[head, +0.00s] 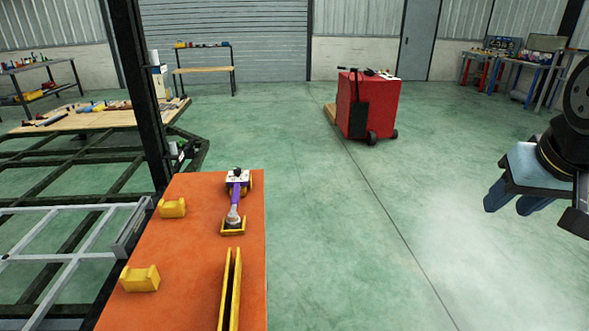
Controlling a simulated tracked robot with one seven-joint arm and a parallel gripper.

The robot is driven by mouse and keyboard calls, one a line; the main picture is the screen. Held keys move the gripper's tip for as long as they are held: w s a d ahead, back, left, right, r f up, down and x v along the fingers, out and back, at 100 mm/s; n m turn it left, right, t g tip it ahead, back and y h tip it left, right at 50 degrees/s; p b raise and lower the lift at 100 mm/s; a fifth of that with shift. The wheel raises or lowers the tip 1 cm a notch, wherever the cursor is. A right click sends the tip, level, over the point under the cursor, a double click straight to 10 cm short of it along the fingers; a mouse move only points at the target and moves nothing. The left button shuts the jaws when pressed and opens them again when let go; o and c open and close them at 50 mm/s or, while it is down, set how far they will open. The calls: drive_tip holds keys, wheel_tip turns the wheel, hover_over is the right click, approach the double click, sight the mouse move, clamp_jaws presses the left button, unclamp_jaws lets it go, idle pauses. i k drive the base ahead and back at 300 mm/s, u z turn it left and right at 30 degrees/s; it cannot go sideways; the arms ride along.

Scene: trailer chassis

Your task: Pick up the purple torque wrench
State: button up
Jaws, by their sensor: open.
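The purple torque wrench (235,196) lies lengthwise near the far right end of the orange bench (190,255). Its grey head (233,217) points toward me and rests in or on a yellow holder (233,229). Its far end meets a small white and dark block (237,178). My gripper (516,199) is at the right edge, over the green floor. It is well to the right of the wrench and apart from it. Its blue fingers are open with nothing between them. Part of my arm is cut off by the picture edge.
Two yellow blocks (140,278) sit on the bench's left side, and a long yellow channel (231,290) lies at its near right. A dark post (146,95) and a trailer frame (75,215) stand left. A red cart (367,104) stands behind. The floor between bench and gripper is clear.

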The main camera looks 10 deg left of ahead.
sight(233, 221)
drive_tip(key=z, duration=0.15)
drive_tip(key=i, duration=1.15)
drive_tip(key=u, duration=0.6)
drive_tip(key=i, duration=0.9)
drive_tip(key=u, duration=0.8)
drive_tip(key=k, duration=0.85)
drive_tip(key=u, duration=0.2)
drive_tip(key=i, duration=0.95)
drive_tip(key=z, duration=0.1)
